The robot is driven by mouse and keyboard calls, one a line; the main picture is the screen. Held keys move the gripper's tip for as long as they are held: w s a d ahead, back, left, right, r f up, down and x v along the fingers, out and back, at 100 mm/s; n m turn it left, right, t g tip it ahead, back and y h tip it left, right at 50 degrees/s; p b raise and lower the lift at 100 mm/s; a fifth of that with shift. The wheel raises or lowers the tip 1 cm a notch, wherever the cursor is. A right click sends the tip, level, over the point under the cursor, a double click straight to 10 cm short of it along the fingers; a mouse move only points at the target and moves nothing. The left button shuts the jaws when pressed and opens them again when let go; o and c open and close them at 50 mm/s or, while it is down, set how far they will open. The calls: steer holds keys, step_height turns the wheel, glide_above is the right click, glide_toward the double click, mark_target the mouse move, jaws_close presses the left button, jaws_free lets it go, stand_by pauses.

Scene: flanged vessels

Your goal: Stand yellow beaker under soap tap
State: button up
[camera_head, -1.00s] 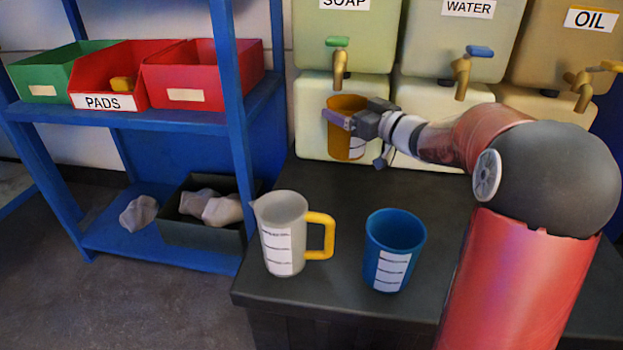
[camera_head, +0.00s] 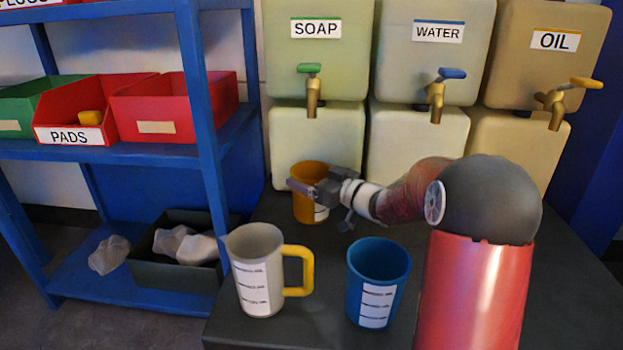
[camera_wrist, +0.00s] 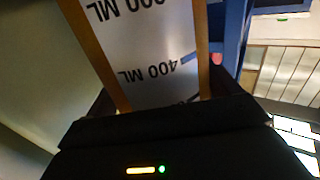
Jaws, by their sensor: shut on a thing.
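The yellow-orange beaker (camera_head: 309,207) stands upright at the back of the dark bench, below the soap tap (camera_head: 313,91). I cannot tell whether its base touches the bench. My gripper (camera_head: 313,186) is shut on the beaker's side from the right. In the wrist view the beaker's white scale label (camera_wrist: 155,50) fills the space between the fingers, with its print upside down. The tap has a green handle and sits on the tank labelled SOAP (camera_head: 316,29). My gripper hides part of the beaker's front and label.
A grey jug with a yellow handle (camera_head: 256,272) and a blue beaker (camera_head: 379,275) stand on the bench (camera_head: 285,325) in front. Water (camera_head: 437,95) and oil (camera_head: 556,105) taps are to the right. A blue shelf (camera_head: 120,151) with bins stands left.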

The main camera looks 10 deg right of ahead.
steer(key=shift+f, duration=0.1)
steer(key=o, duration=1)
steer(key=shift+r, duration=0.2)
steer(key=v, duration=1.2)
steer(key=shift+p, duration=0.4)
steer(key=shift+s, duration=0.1)
